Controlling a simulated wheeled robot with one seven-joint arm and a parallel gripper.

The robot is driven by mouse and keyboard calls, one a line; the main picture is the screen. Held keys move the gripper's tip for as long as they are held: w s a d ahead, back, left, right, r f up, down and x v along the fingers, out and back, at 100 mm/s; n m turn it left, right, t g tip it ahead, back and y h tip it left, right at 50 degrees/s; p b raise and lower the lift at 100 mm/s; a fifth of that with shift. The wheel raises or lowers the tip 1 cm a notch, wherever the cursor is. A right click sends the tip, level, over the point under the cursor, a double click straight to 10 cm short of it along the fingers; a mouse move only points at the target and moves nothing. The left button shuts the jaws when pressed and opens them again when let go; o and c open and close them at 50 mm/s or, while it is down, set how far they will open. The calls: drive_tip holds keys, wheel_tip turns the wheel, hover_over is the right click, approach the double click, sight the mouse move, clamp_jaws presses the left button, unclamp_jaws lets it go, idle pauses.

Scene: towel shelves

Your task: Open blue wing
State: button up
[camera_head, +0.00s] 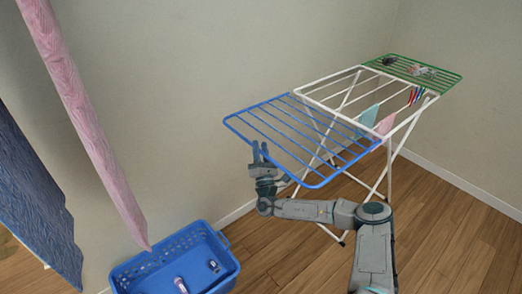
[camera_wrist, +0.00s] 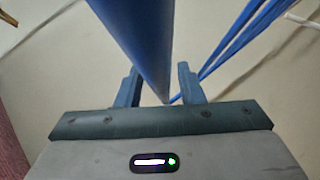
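The blue wing (camera_head: 290,131) is a frame of thin blue bars on the left side of the drying rack. It is spread outward, roughly level with the white middle part. My gripper (camera_head: 259,149) is at the wing's outer front bar, fingers pointing up. In the wrist view, my gripper (camera_wrist: 158,85) has its two fingers apart, and a blue bar (camera_wrist: 140,40) of the wing runs between them. I see no clear grip on the bar. Whether a finger touches it cannot be told.
The white rack middle (camera_head: 330,92) carries hanging cloths and coloured pegs (camera_head: 416,96). The green wing (camera_head: 440,80) is spread at the far right. A blue laundry basket (camera_head: 150,268) stands on the floor at left. A pink towel (camera_head: 85,115) and a blue towel (camera_head: 35,205) hang nearby.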

drive_tip(key=shift+s+f, duration=0.2)
drive_tip(key=shift+s, duration=0.05)
drive_tip(key=b+v, duration=0.1)
drive_tip(key=v, duration=1.2)
drive_tip(key=shift+b, duration=0.3)
